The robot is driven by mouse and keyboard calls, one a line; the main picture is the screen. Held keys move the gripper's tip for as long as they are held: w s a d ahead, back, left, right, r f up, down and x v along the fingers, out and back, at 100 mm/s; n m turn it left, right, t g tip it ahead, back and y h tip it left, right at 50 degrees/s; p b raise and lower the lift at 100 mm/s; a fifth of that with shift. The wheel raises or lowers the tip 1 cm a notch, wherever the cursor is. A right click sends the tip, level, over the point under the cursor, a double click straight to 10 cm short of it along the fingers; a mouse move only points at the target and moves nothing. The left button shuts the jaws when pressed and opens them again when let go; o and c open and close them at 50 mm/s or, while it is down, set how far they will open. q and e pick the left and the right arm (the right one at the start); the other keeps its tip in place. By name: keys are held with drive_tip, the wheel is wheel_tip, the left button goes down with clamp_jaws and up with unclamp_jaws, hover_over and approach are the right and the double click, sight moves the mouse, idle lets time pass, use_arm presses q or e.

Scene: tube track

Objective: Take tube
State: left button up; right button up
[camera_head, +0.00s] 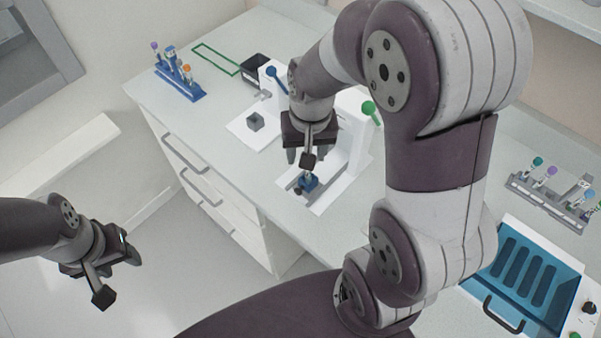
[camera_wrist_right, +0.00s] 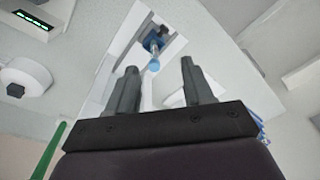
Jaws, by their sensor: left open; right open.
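A tube with a light blue cap (camera_wrist_right: 155,64) stands in a blue holder (camera_wrist_right: 153,42) in the right wrist view; in the head view the blue holder (camera_head: 308,183) sits on the base of a white device (camera_head: 352,140) with a green-knobbed lever. My right gripper (camera_wrist_right: 158,72) is open, pointing toward the tube. The cap appears between its fingertips in the wrist view, but whether it lies between them in depth is unclear. In the head view the right wrist partly hides the tube. My left gripper (camera_head: 122,254) is open and empty, left of the counter.
A second white device (camera_head: 268,115) with a blue-knobbed lever stands to the left. A blue rack (camera_head: 182,88) of tubes is at the far left. A grey rack (camera_head: 545,205) of tubes and a blue machine (camera_head: 530,275) are at the right. The counter's front left is clear.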

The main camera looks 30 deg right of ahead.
drive_tip(key=w+d+r+m, duration=0.2)
drive_tip(key=w+r+m, duration=0.1)
drive_tip(key=m, duration=0.2)
drive_tip(key=m+g, duration=0.1)
drive_tip(key=m, duration=0.1)
approach(308, 175)
drive_tip(key=f, duration=0.3)
drive_tip(key=f+p, duration=0.1)
drive_tip(key=shift+w+d+f, duration=0.25)
drive_tip(key=shift+w+f, duration=0.05)
drive_tip(key=shift+w, duration=0.1)
drive_tip(key=shift+w+f, duration=0.1)
drive_tip(key=shift+f, duration=0.3)
drive_tip(key=c, duration=0.9)
